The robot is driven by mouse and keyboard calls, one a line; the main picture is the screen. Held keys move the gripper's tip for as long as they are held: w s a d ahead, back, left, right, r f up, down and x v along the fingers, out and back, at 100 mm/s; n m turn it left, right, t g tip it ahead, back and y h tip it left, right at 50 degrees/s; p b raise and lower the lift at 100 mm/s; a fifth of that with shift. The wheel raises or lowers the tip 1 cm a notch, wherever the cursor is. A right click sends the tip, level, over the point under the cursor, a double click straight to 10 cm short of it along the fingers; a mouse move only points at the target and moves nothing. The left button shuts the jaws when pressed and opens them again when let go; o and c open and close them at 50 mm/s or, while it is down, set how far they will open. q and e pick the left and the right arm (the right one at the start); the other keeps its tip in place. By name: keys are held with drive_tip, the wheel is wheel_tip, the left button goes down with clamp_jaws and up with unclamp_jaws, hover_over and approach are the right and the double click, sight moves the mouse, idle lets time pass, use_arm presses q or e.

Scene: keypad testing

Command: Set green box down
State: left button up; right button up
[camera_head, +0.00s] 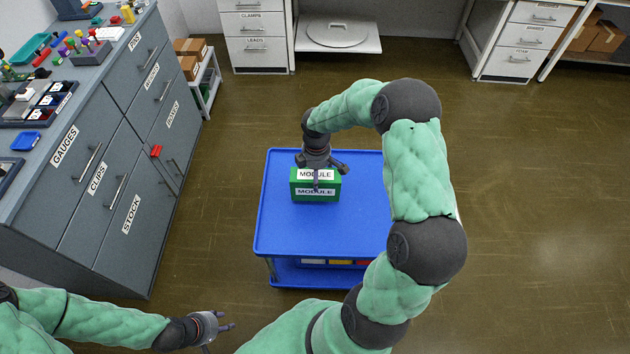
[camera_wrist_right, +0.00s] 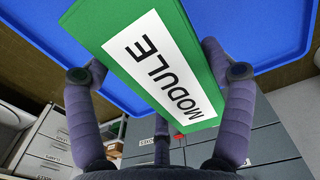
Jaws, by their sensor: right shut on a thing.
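The green box (camera_head: 315,185) has white labels reading MODULE and shows over the blue cart top (camera_head: 280,230). I cannot tell whether its underside touches the cart. My right gripper (camera_head: 319,168) comes down over the box from above and is shut on it. In the right wrist view the green box (camera_wrist_right: 150,62) sits between the dark fingers of my right gripper (camera_wrist_right: 160,75), its label facing the camera. My left gripper (camera_head: 218,328) is at the bottom of the head view, away from the cart, with nothing seen in it; its finger opening is unclear.
The blue cart has a lower shelf with small coloured bins (camera_head: 340,262). A grey drawer counter (camera_head: 110,170) with tools and trays stands on the left. White drawer units (camera_head: 255,40) stand at the back. The cart top around the box looks clear, and the floor at right is open.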

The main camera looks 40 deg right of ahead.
drive_tip(key=shift+w+f, duration=0.25)
drive_tip(key=shift+f, duration=0.15)
drive_tip(key=shift+w+f+b, duration=0.1)
drive_tip(key=shift+f+b, duration=1)
drive_tip(key=shift+f, duration=0.4)
drive_tip(key=shift+f, duration=0.2)
drive_tip(key=o, duration=1.2)
drive_tip(key=shift+o, duration=0.2)
wheel_tip(320, 180, up, 12)
drive_tip(key=p, duration=0.5)
drive_tip(key=shift+r, duration=0.2)
